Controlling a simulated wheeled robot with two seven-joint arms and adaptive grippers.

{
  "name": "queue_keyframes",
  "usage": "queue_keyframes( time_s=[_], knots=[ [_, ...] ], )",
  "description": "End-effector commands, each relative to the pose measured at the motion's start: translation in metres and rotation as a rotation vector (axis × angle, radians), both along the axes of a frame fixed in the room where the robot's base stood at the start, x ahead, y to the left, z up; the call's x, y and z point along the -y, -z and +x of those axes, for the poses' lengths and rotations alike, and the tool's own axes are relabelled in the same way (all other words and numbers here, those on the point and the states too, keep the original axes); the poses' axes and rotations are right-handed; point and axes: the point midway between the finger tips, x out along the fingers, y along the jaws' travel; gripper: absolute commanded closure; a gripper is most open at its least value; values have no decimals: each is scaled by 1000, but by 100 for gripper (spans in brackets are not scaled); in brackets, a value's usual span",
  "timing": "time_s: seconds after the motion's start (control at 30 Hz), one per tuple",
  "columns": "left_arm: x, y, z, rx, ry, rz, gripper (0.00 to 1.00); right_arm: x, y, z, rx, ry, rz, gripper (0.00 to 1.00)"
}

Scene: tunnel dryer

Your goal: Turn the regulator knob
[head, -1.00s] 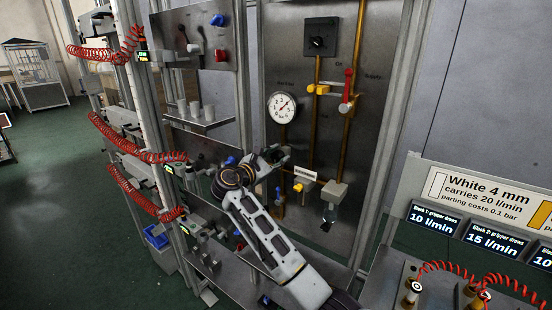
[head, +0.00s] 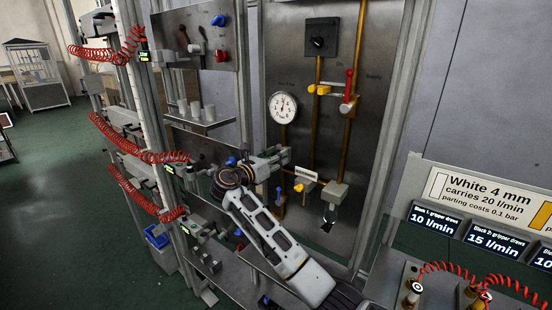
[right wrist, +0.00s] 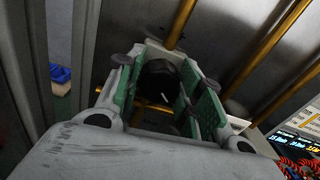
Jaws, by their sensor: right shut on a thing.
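The regulator knob (right wrist: 158,82) is a dark round knob with a pale mark, seen in the right wrist view between the green-lined fingers. My right gripper (right wrist: 160,95) is shut on it, one finger on each side. In the head view my right gripper (head: 284,158) is at the panel below the round gauge, and it hides the knob there. The white-faced gauge (head: 283,107) has its needle pointing roughly up. My left gripper is not in view.
A brass pipe with a yellow valve handle (head: 318,90) and a red lever (head: 349,84) stand above and right of my gripper. A yellow-tapped fitting (head: 304,185) is close below right. Red coiled hoses (head: 140,152) hang left.

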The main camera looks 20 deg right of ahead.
Motion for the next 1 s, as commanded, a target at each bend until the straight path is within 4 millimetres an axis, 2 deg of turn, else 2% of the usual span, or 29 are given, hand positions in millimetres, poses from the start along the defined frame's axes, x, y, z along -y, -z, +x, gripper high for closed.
queue_keyframes(
  time_s=[0.53,0.57,0.7,1.0],
  knots=[
    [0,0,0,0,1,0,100,0,5,0,-35,1,-18,87],
    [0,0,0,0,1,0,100,0,5,0,-35,1,-18,61],
    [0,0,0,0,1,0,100,0,4,0,-33,1,-18,43],
    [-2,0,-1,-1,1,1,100,0,1,0,-28,0,-20,42]
  ],
)
